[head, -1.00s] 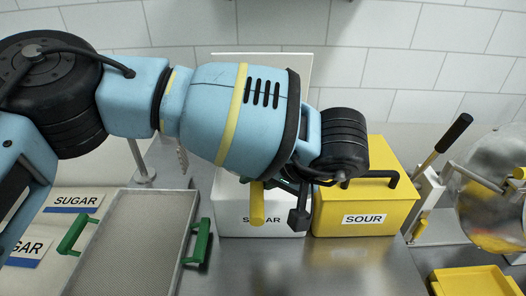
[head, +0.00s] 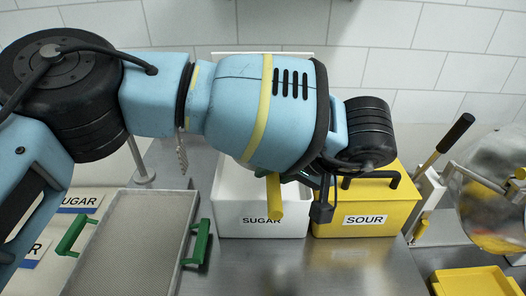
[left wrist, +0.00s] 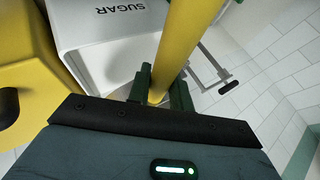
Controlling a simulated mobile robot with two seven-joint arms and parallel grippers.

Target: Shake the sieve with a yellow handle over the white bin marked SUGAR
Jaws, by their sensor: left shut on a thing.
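The white bin marked SUGAR (head: 262,222) stands on the steel counter, left of the yellow bin marked SOUR. My left gripper (head: 290,178) is over this white bin, largely hidden behind my own arm. It is shut on the yellow handle (head: 275,197), whose end sticks out below it in the head view. In the left wrist view the yellow handle (left wrist: 183,45) runs up between the two dark green fingers, with the white bin (left wrist: 95,45) beside it. My right gripper is not in view.
The yellow SOUR bin (head: 372,210) with a black handle touches or nearly touches the white bin's right side. A mesh tray with green handles (head: 130,245) lies at left. A machine with a round drum (head: 495,190) and a yellow tray (head: 475,283) stand at right.

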